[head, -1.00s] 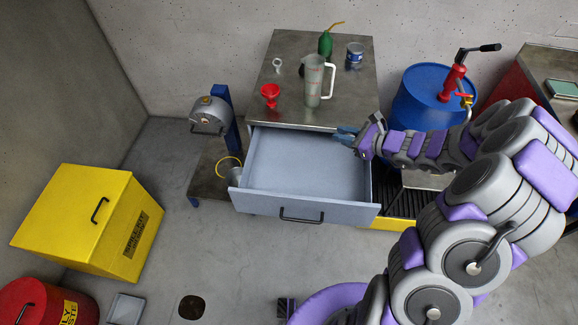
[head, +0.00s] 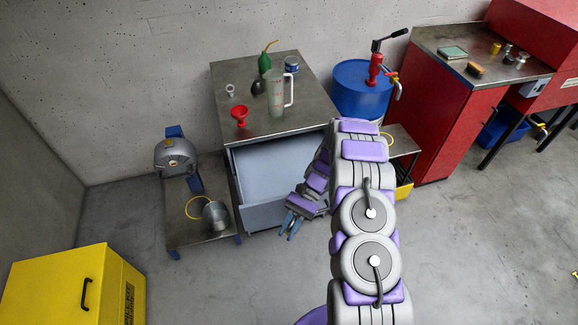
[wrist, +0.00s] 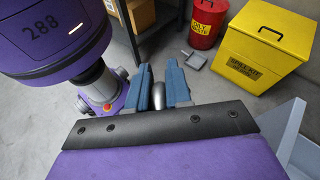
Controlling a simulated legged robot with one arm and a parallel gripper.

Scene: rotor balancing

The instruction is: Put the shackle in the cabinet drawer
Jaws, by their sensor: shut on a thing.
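My gripper (head: 290,228) is low at the front of the open cabinet drawer (head: 265,165). In the wrist view its blue fingers (wrist: 160,92) are shut on a rounded grey metal piece, which I take for the shackle (wrist: 159,98). Most of it is hidden between the fingers, so its full shape does not show. The drawer is pulled out and its visible interior is empty. A light grey-blue drawer wall (wrist: 290,135) shows at the right of the wrist view.
The cabinet top (head: 235,70) holds a small grey ring-shaped part (head: 230,90), a red funnel (head: 239,115), a clear jug (head: 276,95), a green oiler (head: 265,62) and a blue can (head: 292,65). A low bench (head: 200,235) stands left; a blue drum (head: 358,90) stands right.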

